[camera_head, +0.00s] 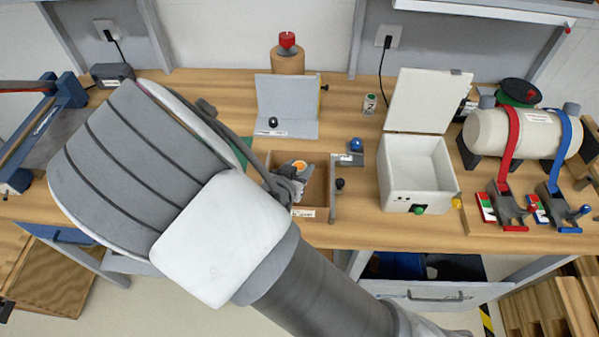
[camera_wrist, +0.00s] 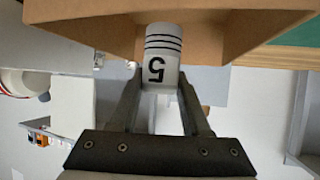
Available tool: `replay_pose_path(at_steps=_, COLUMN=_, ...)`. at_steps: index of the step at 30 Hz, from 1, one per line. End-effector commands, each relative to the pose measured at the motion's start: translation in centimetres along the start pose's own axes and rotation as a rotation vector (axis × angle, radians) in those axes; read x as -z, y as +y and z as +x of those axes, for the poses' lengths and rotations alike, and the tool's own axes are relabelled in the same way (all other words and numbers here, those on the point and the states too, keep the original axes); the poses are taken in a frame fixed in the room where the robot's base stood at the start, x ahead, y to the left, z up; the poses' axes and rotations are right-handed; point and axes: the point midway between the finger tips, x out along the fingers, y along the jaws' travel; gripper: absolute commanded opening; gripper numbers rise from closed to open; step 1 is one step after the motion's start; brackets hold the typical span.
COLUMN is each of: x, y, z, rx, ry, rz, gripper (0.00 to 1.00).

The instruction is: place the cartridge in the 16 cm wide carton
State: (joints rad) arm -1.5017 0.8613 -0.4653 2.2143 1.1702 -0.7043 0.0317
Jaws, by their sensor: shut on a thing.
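The cartridge, a white cylinder with black stripes and a "5" (camera_wrist: 160,58), is between the two fingers of my gripper (camera_wrist: 158,84) in the wrist view. My gripper is shut on it. In the head view my gripper (camera_head: 289,184) reaches into the open brown carton (camera_head: 319,182), and an orange and white end (camera_head: 299,167) shows beside the fingers. The carton's brown walls also show close around the cartridge in the wrist view (camera_wrist: 235,32). The carton has a small label on its front. I cannot tell whether the cartridge touches its floor.
A white box (camera_head: 418,178) with a raised lid stands right of the carton. A grey hinged panel (camera_head: 287,98) stands behind it. A blue-knobbed block (camera_head: 354,152) is close to its right. A strapped tank (camera_head: 520,133) is at the far right. A small labelled cylinder (camera_head: 370,104) stands behind.

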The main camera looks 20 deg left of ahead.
Motion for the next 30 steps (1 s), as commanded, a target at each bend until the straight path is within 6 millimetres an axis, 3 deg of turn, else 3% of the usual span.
replay_pose_path(at_steps=12, x=-3.5, y=-0.2, z=1.8, rx=-0.001, ry=0.000, rz=-0.001, gripper=0.00)
replay_pose_path(at_steps=25, x=-4.1, y=-0.2, z=2.1, rx=0.000, ry=0.000, rz=0.001, gripper=0.00)
replay_pose_path(at_steps=26, x=-4.1, y=-0.2, z=2.1, rx=0.000, ry=0.000, rz=0.001, gripper=0.49)
replay_pose_path(at_steps=30, x=-4.0, y=-0.2, z=2.0, rx=0.000, ry=0.000, rz=0.000, gripper=0.74)
